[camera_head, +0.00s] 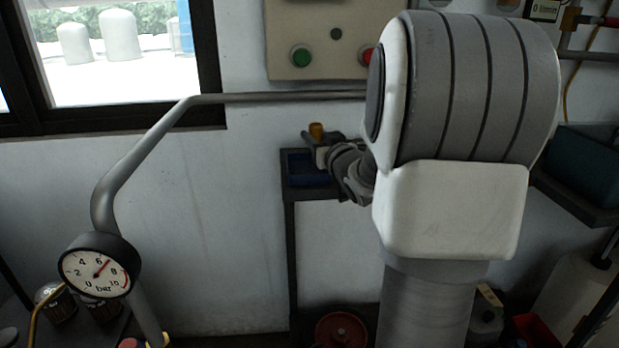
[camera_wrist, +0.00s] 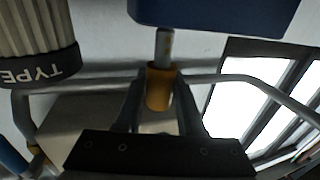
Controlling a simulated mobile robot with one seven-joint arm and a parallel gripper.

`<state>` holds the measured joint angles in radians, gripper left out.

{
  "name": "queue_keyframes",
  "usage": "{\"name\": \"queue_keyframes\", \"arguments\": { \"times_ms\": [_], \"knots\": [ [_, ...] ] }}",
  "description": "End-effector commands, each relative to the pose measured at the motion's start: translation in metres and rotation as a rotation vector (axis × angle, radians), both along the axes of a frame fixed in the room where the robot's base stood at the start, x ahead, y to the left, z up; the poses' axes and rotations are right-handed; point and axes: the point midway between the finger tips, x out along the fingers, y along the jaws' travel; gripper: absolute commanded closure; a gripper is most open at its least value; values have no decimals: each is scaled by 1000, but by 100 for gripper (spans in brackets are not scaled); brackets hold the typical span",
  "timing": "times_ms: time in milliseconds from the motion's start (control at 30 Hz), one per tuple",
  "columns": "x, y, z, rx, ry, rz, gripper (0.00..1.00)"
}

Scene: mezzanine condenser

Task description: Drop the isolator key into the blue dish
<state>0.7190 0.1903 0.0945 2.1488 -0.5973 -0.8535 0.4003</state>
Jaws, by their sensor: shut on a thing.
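The isolator key has an orange grip (camera_head: 316,130) and a metal shank. In the wrist view, my gripper (camera_wrist: 160,88) has its two fingers closed on either side of the key's orange grip (camera_wrist: 158,90). The shank extends from it towards the blue dish (camera_wrist: 215,12), its tip meeting the dish's outline there. In the head view, the dish (camera_head: 305,170) sits on a small dark stand, just below my gripper (camera_head: 315,143). My wrist hides part of its right side. The key's shank is hidden in that view, and the dish's inside is dark.
A grey pipe (camera_head: 250,97) runs along the wall behind, with a pressure gauge (camera_head: 100,265) at lower left. A control box (camera_head: 320,50) with buttons is above. A blue-green bin (camera_head: 580,168) stands on a shelf at right. A red round object (camera_head: 340,330) lies low down.

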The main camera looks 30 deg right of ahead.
Motion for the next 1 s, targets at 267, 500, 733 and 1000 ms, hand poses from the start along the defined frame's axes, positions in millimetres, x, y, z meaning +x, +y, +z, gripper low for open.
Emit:
{"name": "queue_keyframes", "arguments": {
  "times_ms": [267, 500, 733, 1000],
  "knots": [
    [0, 0, 0, 0, -1, 0, 57],
    [0, 0, 0, 0, -1, 0, 27],
    [0, 0, 0, 0, 0, 0, 27],
    [2, 1, 0, 0, 0, 0, 27]
  ]
}}
